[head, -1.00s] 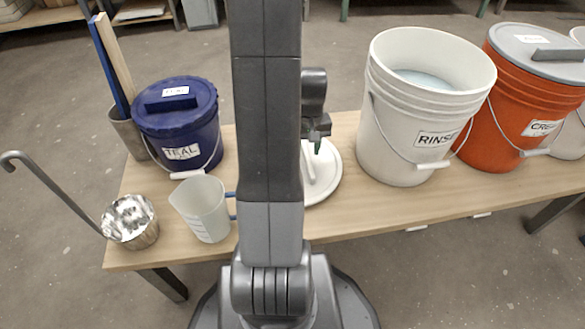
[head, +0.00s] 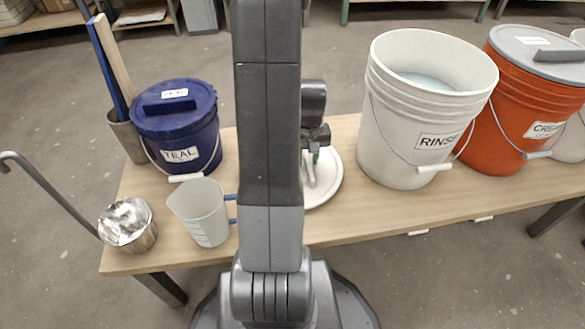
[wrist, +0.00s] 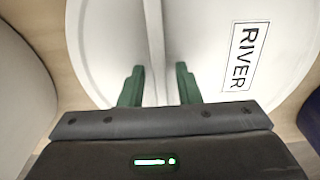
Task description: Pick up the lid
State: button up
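The lid is a round white disc lying flat on the wooden table, seen in the head view (head: 332,190) partly hidden behind my arm. It fills much of the wrist view (wrist: 110,45), with a raised bar handle (wrist: 154,40) across it and a label (wrist: 246,56) reading RIVER. My gripper (wrist: 160,86) has its green fingers apart, one on each side of the handle, with a gap showing on both sides. In the head view, my gripper (head: 315,155) is low over the lid, its fingertips mostly hidden.
On the wooden table (head: 345,222), a white RINSE bucket (head: 400,135) stands right of the lid, with an orange bucket (head: 500,125) beyond. Left are a blue TEAL bucket (head: 170,125), a measuring jug (head: 203,215) and a metal ladle (head: 128,225).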

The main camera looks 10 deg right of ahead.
grip_shut()
